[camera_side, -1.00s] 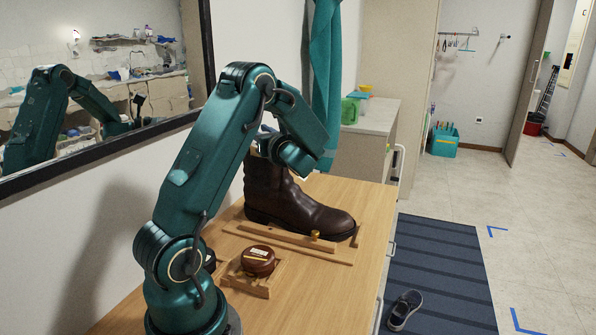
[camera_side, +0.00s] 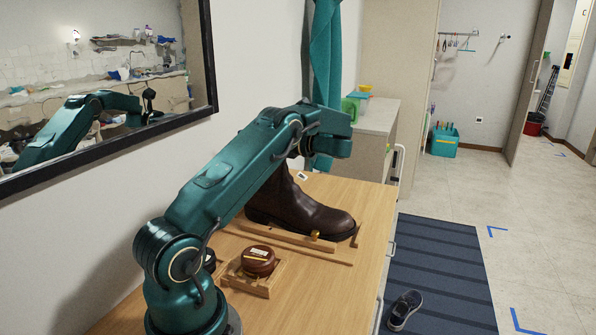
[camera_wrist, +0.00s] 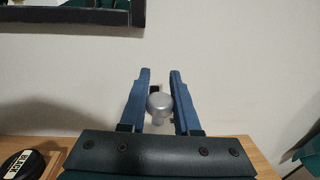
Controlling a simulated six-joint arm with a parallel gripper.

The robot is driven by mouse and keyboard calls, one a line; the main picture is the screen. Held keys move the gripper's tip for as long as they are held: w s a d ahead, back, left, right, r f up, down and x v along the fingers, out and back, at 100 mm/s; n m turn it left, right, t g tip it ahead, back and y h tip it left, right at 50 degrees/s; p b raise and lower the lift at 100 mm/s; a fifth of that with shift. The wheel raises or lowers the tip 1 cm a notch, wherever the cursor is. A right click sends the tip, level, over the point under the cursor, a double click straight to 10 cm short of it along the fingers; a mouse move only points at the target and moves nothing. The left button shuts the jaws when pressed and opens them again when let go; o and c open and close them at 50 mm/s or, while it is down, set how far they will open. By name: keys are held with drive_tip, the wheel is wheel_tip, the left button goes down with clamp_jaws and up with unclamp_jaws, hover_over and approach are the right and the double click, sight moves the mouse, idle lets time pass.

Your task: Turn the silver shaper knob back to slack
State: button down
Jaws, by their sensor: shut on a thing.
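The silver shaper knob (camera_wrist: 159,103) shows in the wrist view between the two blue fingers of my gripper (camera_wrist: 160,74). The fingers are shut on it; its round cap faces the camera and a narrower part shows below. In the side view my gripper is hidden behind my arm. The brown boot (camera_side: 315,215) stands upright on a wooden stand on the bench. Its upper opening is hidden behind my arm, and so is the knob. How far the knob is turned cannot be told.
A round polish tin (camera_side: 258,260) sits in a wooden holder in front of the boot; a black tin (camera_wrist: 25,164) shows at the lower left of the wrist view. A mirror (camera_side: 105,95) hangs on the wall at left. A teal cloth (camera_side: 327,80) hangs behind.

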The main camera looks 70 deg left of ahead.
drive_tip(key=shift+s+d+n+g+h, duration=0.15)
drive_tip(key=shift+n+g+h, duration=0.5)
drive_tip(key=shift+g+h, duration=0.1)
drive_tip(key=shift+s+d+n+g+h, duration=0.1)
drive_tip(key=shift+n+g+h, duration=0.55)
drive_tip(key=shift+h, duration=0.1)
drive_tip(key=c, duration=0.6)
unclamp_jaws()
drive_tip(key=shift+w+a+m+t+y, duration=0.15)
drive_tip(key=shift+m+t+y, duration=0.75)
drive_tip(key=shift+y, duration=0.2)
